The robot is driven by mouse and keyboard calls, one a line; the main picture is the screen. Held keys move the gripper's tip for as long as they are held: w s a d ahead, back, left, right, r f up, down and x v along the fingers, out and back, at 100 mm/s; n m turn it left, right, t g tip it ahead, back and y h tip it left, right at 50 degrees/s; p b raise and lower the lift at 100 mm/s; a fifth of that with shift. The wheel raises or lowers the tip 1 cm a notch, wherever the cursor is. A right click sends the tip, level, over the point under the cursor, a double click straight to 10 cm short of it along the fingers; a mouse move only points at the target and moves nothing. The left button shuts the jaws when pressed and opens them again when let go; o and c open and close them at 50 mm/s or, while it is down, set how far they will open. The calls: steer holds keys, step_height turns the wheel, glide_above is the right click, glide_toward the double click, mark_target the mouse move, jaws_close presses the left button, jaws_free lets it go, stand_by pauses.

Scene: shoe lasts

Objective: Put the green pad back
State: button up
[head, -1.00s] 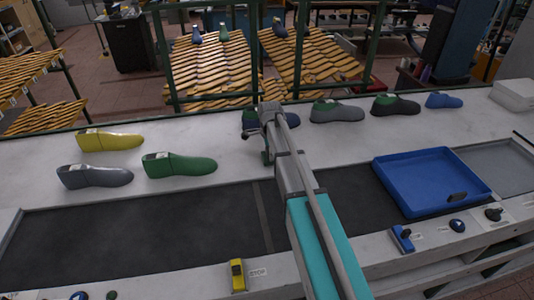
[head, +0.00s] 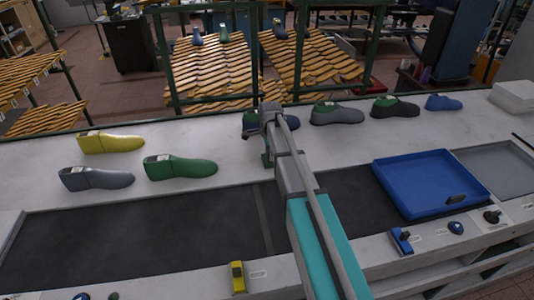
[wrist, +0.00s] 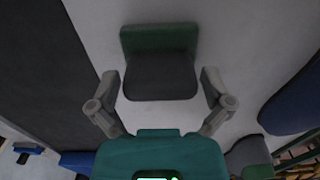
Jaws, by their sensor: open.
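The green pad (wrist: 158,40) is a small block with a green part and a dark grey part. In the wrist view it stands on the pale bench top between the two fingers of my gripper (wrist: 160,88), with a gap on each side. My gripper is open and holds nothing. My gripper and arm hide part of the pad there.
Other lasts stand to the right, and yellow (head: 112,143), grey (head: 97,178) and green (head: 181,166) ones to the left. A blue tray (head: 432,208) sits on the dark belt (head: 130,238).

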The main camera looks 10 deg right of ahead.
steer(key=shift+r+p, duration=5.2)
steer(key=shift+r, duration=0.3)
steer(key=shift+s, duration=0.15)
steer(key=shift+s, duration=0.25)
steer(key=s+a+n, duration=0.1)
steer(key=s+n, duration=1.7)
steer(key=s, duration=0.6)
steer(key=shift+s, duration=0.2)
